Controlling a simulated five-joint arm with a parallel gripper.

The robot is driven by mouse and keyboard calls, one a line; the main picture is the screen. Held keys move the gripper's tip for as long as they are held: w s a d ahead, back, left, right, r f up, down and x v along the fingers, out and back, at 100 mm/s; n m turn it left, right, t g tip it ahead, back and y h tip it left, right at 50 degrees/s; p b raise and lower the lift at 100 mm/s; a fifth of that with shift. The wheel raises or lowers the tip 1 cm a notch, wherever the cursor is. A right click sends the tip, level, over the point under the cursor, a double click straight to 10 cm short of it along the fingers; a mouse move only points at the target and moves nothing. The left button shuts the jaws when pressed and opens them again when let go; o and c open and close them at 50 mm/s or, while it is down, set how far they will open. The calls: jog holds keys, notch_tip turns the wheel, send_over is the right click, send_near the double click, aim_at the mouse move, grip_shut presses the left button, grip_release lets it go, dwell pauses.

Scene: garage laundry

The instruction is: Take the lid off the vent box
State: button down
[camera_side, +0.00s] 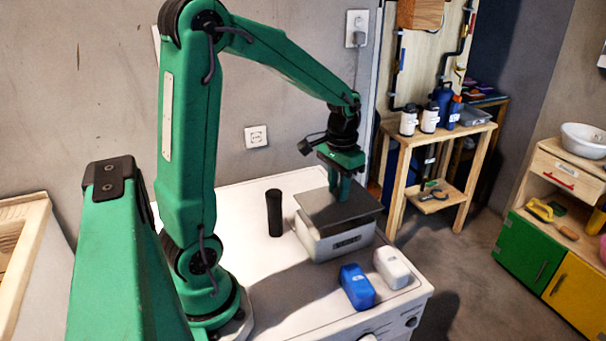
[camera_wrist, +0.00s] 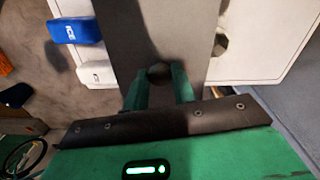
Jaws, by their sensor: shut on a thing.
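The vent box (camera_side: 343,244) is a pale grey box with a small label on its front, standing on the white machine top. Its flat dark grey lid (camera_side: 318,207) lies over the box opening. A pale strip of the box shows under the lid's left edge; I cannot tell whether the lid is lifted.
A black cylinder (camera_side: 274,213) stands left of the box. A blue block (camera_side: 357,287) and a white block (camera_side: 391,267) lie in front, near the edge of the white machine top (camera_side: 285,290). Free room lies front left. A wooden shelf (camera_side: 440,140) stands beyond.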

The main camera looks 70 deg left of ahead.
jog(key=s+d+r, duration=0.2)
jog(key=d+r, duration=0.4)
jog(key=d, duration=0.4)
jog(key=shift+d, duration=0.1)
jog(key=shift+r, duration=0.15)
